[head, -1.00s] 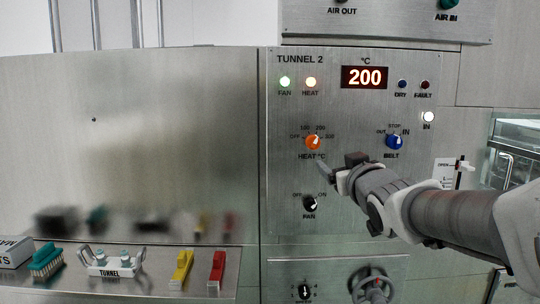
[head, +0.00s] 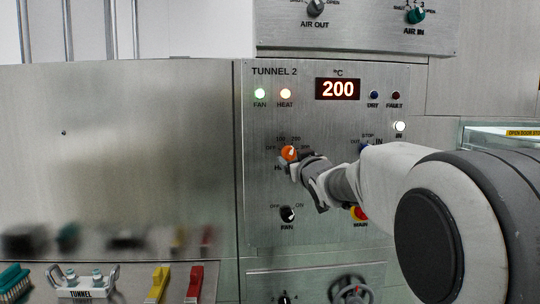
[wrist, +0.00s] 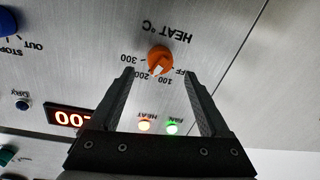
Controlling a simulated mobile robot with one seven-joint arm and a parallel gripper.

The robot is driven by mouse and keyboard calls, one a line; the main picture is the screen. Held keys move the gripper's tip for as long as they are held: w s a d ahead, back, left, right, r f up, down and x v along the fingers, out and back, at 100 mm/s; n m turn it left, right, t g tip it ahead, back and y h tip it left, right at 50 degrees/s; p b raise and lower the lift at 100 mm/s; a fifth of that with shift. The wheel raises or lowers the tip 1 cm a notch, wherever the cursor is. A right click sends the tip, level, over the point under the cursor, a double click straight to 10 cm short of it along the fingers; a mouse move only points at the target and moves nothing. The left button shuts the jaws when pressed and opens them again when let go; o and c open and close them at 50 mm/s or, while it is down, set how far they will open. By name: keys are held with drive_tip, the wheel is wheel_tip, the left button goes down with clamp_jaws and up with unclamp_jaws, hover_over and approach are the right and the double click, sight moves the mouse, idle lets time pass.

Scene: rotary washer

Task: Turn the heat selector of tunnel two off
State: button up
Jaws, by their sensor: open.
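The orange heat selector knob (head: 288,152) is on the Tunnel 2 panel (head: 262,190), below the lit HEAT lamp (head: 285,93). In the wrist view the knob (wrist: 159,59) lies just beyond and between the fingertips, with its white pointer toward the 100–200 marks. My gripper (wrist: 160,78) is open and empty, its two dark fingers apart, and does not visibly touch the knob. In the head view my gripper (head: 290,166) is at the knob's lower right and partly covers its label. The display (head: 338,89) reads 200.
The black FAN knob (head: 287,214) is below the heat selector. The blue BELT knob (head: 364,148) is to the right, mostly behind my arm. The bare steel panel (head: 130,150) at left is clear.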

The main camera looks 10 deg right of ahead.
sight(291, 154)
drive_tip(key=shift+w+a, duration=0.15)
drive_tip(key=shift+w, duration=2.2)
drive_tip(key=shift+c, duration=0.2)
clamp_jaws()
